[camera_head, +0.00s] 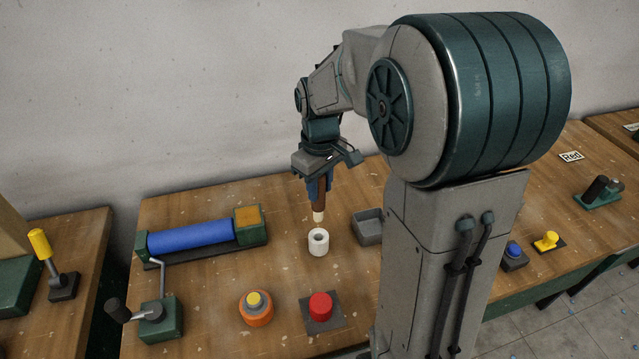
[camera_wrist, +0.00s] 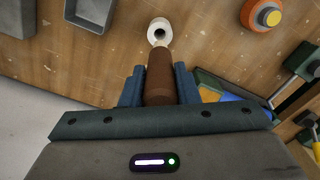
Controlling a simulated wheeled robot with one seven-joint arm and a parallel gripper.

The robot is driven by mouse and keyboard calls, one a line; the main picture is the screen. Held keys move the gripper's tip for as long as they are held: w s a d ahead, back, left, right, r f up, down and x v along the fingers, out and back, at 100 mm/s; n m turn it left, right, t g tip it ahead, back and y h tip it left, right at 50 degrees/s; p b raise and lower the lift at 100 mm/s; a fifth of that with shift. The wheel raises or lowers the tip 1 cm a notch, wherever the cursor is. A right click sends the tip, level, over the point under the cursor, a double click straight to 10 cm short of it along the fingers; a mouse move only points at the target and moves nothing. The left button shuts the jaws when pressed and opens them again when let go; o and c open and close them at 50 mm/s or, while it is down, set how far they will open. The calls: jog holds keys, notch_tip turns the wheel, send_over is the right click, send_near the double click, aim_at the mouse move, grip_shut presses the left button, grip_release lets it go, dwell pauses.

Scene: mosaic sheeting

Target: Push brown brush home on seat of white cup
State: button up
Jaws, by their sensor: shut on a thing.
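The brown brush (camera_head: 319,199) has a brown handle and a pale tip. My gripper (camera_head: 319,186) is shut on its handle and holds it tip down. The white cup (camera_head: 318,242) stands on the wooden table with its round opening facing up. In the head view the brush tip is just above the cup's far rim. In the wrist view the brush (camera_wrist: 160,78) lies between the blue fingers of my gripper (camera_wrist: 160,85), its tip pointing at the white cup (camera_wrist: 160,31). I cannot tell whether the tip touches the cup.
A grey open box (camera_head: 369,228) stands right of the cup. A red button (camera_head: 321,306) and an orange base with a yellow knob (camera_head: 255,308) are in front. A blue roller (camera_head: 190,236) lies at the left, behind a green crank box (camera_head: 161,320). Bare wood surrounds the cup.

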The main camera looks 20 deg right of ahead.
aim_at(320, 218)
jog(key=shift+f+b, duration=1.95)
jog(key=shift+f, duration=0.75)
jog(key=shift+f, duration=0.25)
jog(key=shift+f+b, duration=2.05)
jog(key=shift+f, duration=0.3)
jog(key=shift+f, duration=0.2)
jog(key=o, duration=1.1)
jog(key=shift+c, duration=0.2)
jog(key=shift+r, duration=0.15)
notch_tip(320, 218, up, 14)
jog(key=shift+f+b, duration=0.2)
jog(key=shift+b, duration=0.2)
